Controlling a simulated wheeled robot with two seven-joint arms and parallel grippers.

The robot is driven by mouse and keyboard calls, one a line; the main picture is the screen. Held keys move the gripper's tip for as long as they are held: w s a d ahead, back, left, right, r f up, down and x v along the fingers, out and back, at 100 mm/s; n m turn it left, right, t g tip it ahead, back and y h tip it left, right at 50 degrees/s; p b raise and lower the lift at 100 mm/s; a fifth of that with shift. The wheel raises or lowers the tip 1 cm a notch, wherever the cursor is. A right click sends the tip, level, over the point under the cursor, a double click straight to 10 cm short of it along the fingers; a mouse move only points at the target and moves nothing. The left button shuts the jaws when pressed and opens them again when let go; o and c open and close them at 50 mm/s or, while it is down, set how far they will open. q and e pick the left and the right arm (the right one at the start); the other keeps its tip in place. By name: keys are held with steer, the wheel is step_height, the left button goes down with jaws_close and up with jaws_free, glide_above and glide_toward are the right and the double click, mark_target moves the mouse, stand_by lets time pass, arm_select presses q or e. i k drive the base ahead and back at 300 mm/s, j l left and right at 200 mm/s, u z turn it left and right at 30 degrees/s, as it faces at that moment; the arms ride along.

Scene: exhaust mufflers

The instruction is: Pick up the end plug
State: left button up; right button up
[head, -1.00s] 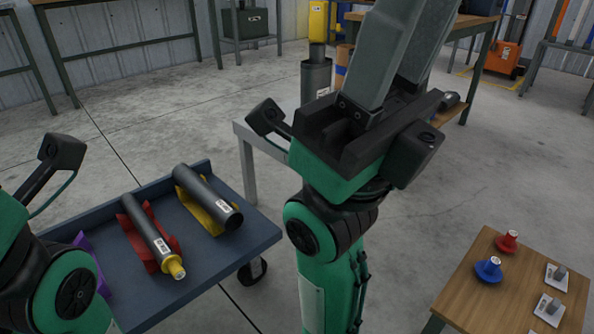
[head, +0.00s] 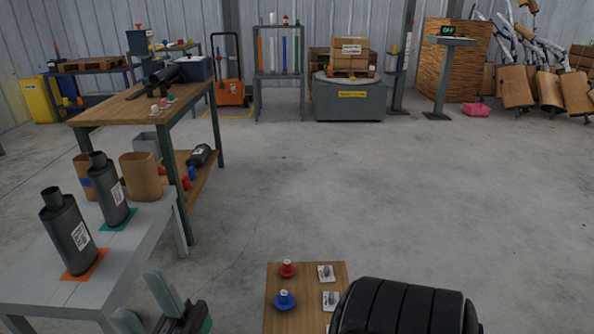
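A red flanged plug (head: 287,268) and a blue flanged plug (head: 284,300) stand on a small wooden table (head: 306,268) at the bottom centre of the head view. Either could be the end plug; I cannot tell which.
Small grey parts on white plates (head: 326,273) lie right of the plugs. A grey table (head: 125,250) with dark mufflers (head: 70,235) stands at the left, a wooden workbench (head: 135,105) behind it. A black ribbed part of mine covers the bottom right. The middle floor is clear.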

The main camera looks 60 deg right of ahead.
mark_target(287, 301)
steer(key=z, duration=1.6)
